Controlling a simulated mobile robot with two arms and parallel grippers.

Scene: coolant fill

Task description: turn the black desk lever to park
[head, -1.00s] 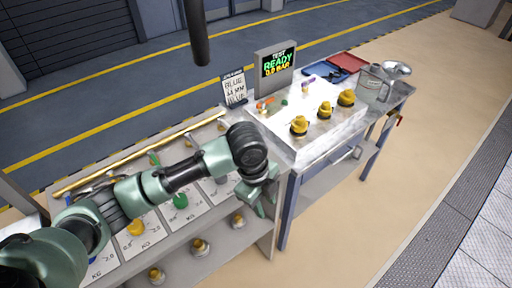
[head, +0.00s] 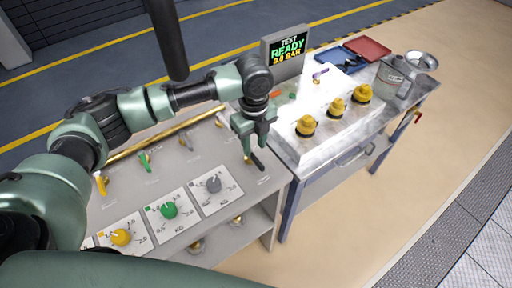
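The black desk lever (head: 258,163) is a short dark handle on the grey desk top, near the desk's right end and above the grey knob. My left gripper (head: 255,149) points down right over the lever, with its two fingers spread apart. The fingertips are close to the lever and partly cover its upper end. I cannot tell whether they touch it. Any park marking beside the lever is too small to read. My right gripper is not in view.
Yellow (head: 101,184), green (head: 146,161) and grey (head: 185,141) levers stand along the desk left of the black one. Green (head: 169,210) and grey (head: 213,184) knobs sit in front. The bench (head: 330,150) at right carries several yellow caps and a screen (head: 286,50) reading READY.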

